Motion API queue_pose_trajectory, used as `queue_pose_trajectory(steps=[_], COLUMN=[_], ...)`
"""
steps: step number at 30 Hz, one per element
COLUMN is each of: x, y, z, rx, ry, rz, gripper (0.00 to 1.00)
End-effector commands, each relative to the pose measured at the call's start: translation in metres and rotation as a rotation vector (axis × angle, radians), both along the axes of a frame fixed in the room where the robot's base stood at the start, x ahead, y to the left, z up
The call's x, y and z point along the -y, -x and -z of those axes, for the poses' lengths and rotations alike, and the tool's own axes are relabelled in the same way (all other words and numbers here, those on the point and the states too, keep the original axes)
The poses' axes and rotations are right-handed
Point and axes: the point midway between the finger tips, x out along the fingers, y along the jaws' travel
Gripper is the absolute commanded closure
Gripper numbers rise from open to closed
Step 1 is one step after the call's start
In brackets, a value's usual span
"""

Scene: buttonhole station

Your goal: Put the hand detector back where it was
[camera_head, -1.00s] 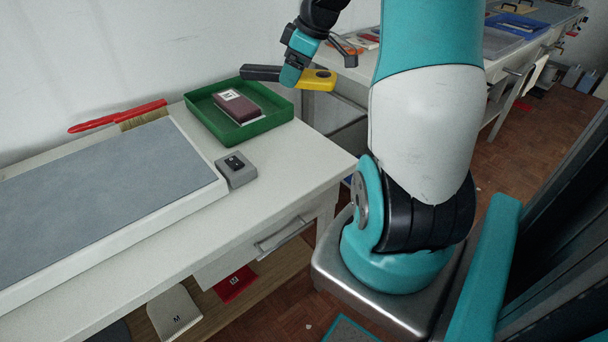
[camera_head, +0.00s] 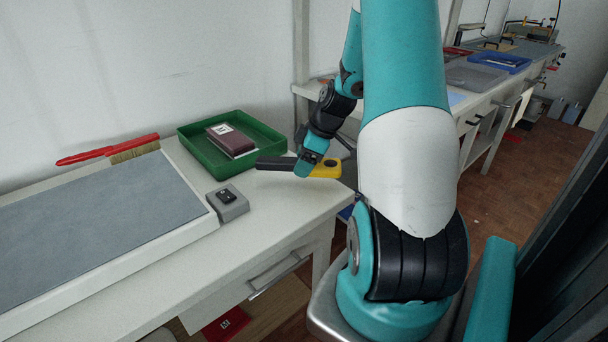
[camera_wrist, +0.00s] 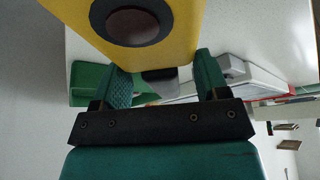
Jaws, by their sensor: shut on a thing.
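The hand detector (camera_head: 326,169) has a yellow head with a dark round patch and a black handle. It lies crosswise in my gripper (camera_head: 304,168), with the handle pointing left and the yellow head right. My gripper is shut on it near the right end of the white table (camera_head: 262,205), to the right of the green tray. I cannot tell if the detector touches the table. In the wrist view the yellow head (camera_wrist: 90,22) fills the top, between and beyond the fingers.
The green tray (camera_head: 192,143) holds a maroon box (camera_head: 231,141). A grey block with a black top (camera_head: 228,202) sits beside the grey mat board (camera_head: 100,225). A red-handled brush (camera_head: 108,150) lies behind. The table's front right area is clear.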

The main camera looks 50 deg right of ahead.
Motion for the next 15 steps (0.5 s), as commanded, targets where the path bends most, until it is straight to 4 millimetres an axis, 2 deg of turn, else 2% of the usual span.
queue_pose_trajectory(steps=[3,7,15], x=[-0.001,-0.001,0.000], y=[0.000,0.000,0.000], z=[0.020,0.037,0.040], rx=[-0.003,-0.002,0.000], ry=[-0.004,-0.003,0.000], rz=[-0.001,-0.001,-0.001], gripper=[0.62,0.62,0.62])
